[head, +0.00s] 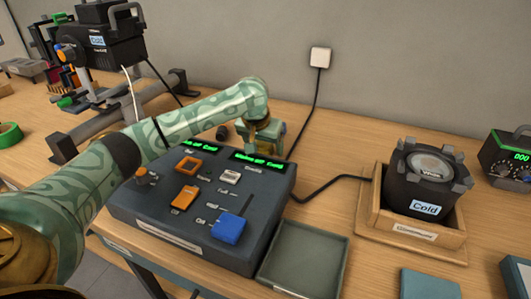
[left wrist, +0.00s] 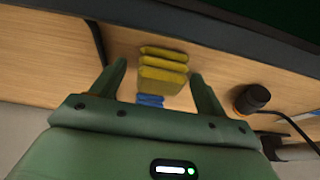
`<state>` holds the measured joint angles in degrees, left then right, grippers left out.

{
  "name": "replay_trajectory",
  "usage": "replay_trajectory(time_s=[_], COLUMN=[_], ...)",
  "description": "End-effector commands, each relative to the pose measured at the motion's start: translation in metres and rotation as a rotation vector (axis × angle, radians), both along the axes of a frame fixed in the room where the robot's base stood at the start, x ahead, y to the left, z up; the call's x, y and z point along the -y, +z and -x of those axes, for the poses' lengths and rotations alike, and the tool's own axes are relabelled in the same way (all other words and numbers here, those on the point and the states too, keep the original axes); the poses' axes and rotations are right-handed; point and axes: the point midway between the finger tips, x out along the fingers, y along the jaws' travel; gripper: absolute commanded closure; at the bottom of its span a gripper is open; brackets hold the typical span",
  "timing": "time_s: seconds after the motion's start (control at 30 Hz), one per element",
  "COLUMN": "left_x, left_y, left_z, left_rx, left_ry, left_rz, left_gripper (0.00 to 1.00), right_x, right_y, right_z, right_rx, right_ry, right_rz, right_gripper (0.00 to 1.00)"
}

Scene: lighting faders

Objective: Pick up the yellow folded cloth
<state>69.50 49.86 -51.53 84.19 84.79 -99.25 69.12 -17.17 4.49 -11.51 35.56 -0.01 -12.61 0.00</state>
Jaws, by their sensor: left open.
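The yellow folded cloth (left wrist: 163,66) shows in the left wrist view as a small stack of yellow folds on the wooden table. A blue piece (left wrist: 150,100) lies close against its lower side, partly hidden by my gripper. My left gripper (left wrist: 158,72) is open, its two fingers pointing toward either side of the cloth. I cannot tell how far above the table they are. In the head view my left gripper (head: 262,140) is at the back edge of the fader console, and the cloth is hidden there. My right gripper is not in view.
The dark fader console (head: 125,203) stands in front of my left gripper. A black round item (left wrist: 252,98) and a cable are near the right finger. A grey tray (head: 300,262) and a wooden box with a black lamp (head: 425,190) stand to the right.

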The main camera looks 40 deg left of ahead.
Motion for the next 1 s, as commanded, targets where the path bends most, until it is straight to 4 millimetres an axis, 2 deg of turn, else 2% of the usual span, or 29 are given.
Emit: replay_trajectory(time_s=[0.07,0.23,0.27,0.53,0.67,0.87,1.0], left_x=[0.0,0.0,0.0,0.0,0.0,0.0,0.021], left_y=[0.003,0.003,0.003,0.003,0.01,0.041,0.077], left_z=[0.0,0.0,0.0,0.0,0.001,0.001,0.014], left_rx=[0.002,0.001,0.001,0.001,0.002,0.007,0.01], left_ry=[0.0,0.0,0.0,0.0,0.001,0.001,-0.004], left_rz=[0.0,0.0,0.0,0.0,0.001,0.003,0.003], left_gripper=[0.25,0.7,0.74,0.74,0.74,0.74,0.74], right_x=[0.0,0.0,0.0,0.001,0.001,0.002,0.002], right_y=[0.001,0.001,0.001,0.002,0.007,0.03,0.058], right_z=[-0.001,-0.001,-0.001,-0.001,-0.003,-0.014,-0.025], right_rx=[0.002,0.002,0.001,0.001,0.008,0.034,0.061], right_ry=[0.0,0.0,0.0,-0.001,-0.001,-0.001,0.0], right_rz=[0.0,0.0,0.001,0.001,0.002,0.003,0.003], right_gripper=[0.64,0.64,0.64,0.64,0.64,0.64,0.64])
